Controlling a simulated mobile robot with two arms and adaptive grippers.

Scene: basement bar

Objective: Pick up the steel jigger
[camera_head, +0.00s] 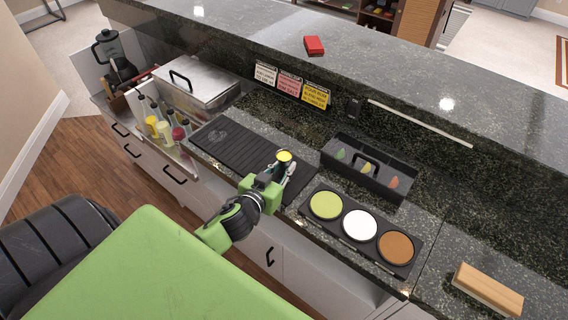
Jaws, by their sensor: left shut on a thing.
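My left gripper (281,170) is over the right end of the black ribbed bar mat (237,144). It is shut on a small upright thing, which I take to be the steel jigger (284,156). Its round top looks yellow. The fingers hide much of its body, and I cannot tell whether its base touches the mat. My right gripper is not in view.
Right of the gripper is a black tray with green, white and orange-brown rounds (360,225). Behind it is a black garnish caddy (367,168). A steel lidded box (197,86) and bottles (164,130) stand left. A wooden brush (487,289) lies far right.

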